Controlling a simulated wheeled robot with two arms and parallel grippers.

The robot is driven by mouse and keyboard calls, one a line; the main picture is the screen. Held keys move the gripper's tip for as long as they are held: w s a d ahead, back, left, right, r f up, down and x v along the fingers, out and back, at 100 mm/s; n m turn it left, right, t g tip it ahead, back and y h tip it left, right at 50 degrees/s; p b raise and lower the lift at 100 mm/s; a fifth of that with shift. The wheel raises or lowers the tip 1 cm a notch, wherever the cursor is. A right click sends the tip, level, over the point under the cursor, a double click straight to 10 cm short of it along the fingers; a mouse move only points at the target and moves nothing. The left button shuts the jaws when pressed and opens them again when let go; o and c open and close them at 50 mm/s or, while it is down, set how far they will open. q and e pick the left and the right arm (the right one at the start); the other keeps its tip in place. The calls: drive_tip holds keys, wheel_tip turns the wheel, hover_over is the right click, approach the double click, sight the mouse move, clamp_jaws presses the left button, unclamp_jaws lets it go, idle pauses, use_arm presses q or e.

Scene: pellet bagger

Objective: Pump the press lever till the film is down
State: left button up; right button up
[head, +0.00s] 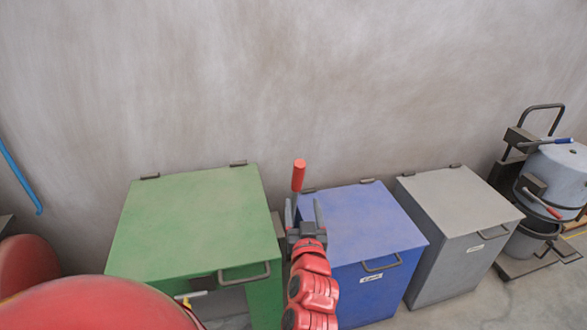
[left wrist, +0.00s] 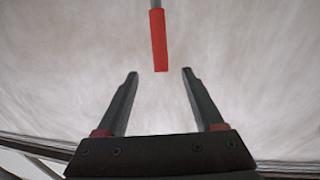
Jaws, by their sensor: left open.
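The press lever (head: 299,177) has a red grip on a grey rod and stands upright in the head view, between the green and blue bins. In the left wrist view the red grip (left wrist: 158,40) comes down from the top edge, its end close to the gap between my fingertips. My left gripper (head: 303,203) is open and empty, its fingers on either side of the lever's line just below the red grip. In the left wrist view the left gripper (left wrist: 160,74) shows no contact with the grip. The lever's base is hidden, and I cannot make out the film.
A green bin (head: 195,220), a blue bin (head: 360,225) and a grey bin (head: 460,205) stand along the concrete wall. A grey drum machine (head: 562,170) stands at far right. A blue pipe (head: 18,175) is at far left. The wall above the bins is clear.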

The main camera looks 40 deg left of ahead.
sight(298, 169)
use_arm(q)
drive_tip(key=p+x, duration=0.1)
drive_tip(key=x, duration=1.4)
drive_tip(key=shift+w+r+p, duration=0.1)
drive_tip(key=shift+w+p, duration=0.15)
drive_tip(key=shift+p, duration=0.05)
drive_tip(key=shift+x, duration=0.75)
drive_tip(key=shift+a, duration=0.1)
clamp_jaws()
